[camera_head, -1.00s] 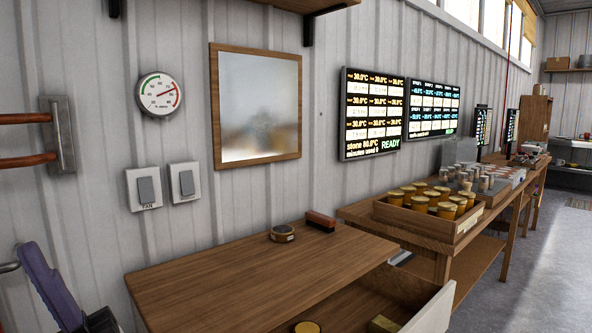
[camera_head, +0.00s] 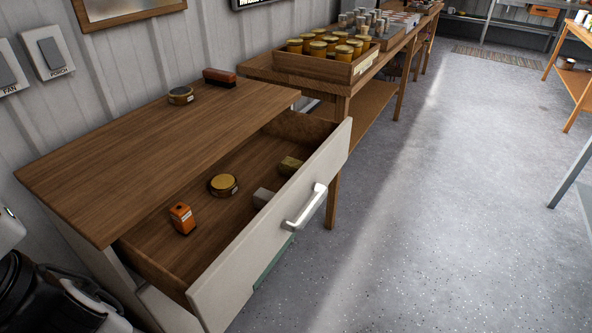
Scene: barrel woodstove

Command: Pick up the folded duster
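No item is plainly recognisable as a folded duster. In the open drawer (camera_head: 160,243) lie two small blocky items near its front: a yellowish-brown one (camera_head: 290,165) and a grey one (camera_head: 263,198). Either could be folded cloth; I cannot tell. A round tin with a gold lid (camera_head: 223,185) and a small upright orange box (camera_head: 182,218) are also in the drawer. My gripper's fingers are not in view; only dark and white parts, apparently of my arm, show at the lower left.
The wooden cabinet top (camera_head: 150,135) overhangs the drawer's back and bears a round tin (camera_head: 181,95) and a reddish-brown brush-like block (camera_head: 220,77). The drawer front has a pale handle (camera_head: 305,208). A bench behind bears a crate of jars (camera_head: 365,67). The grey floor (camera_head: 430,200) at right is clear.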

